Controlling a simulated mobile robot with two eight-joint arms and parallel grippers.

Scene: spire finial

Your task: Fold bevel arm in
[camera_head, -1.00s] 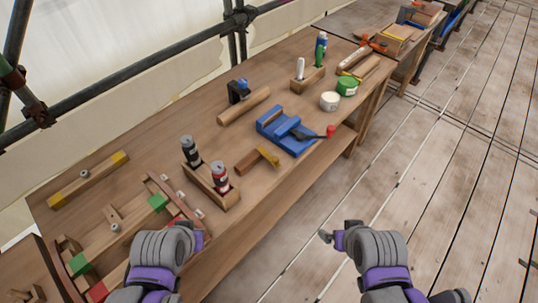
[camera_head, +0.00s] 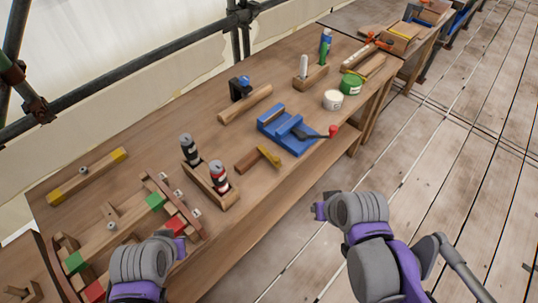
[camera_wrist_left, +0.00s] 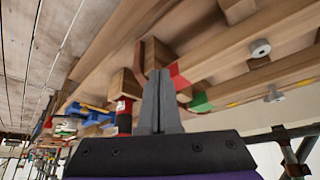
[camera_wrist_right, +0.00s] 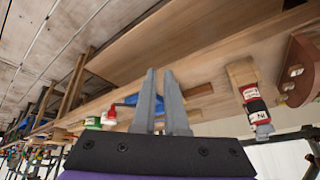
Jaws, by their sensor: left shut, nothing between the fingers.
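The bevel lies on the workbench (camera_head: 120,160) near its front edge, between the bottle rack and the blue vise. It has a brown wooden stock (camera_head: 248,161) and a yellow arm (camera_head: 269,156) turned out at an angle from the stock's right end. My left gripper (camera_head: 181,246) is shut and empty over the bench's near left part; its fingers (camera_wrist_left: 160,100) are together in the left wrist view. My right gripper (camera_head: 318,211) is off the bench's front edge, over the floor, nearer than the bevel. Its fingers (camera_wrist_right: 161,100) are apart and empty.
A blue vise (camera_head: 290,131) with a red-knobbed handle stands right of the bevel. A wooden rack (camera_head: 222,202) with two bottles stands left. A block tray (camera_head: 190,225) lies near my left gripper. White (camera_head: 332,100) and green (camera_head: 350,85) tubs stand farther back.

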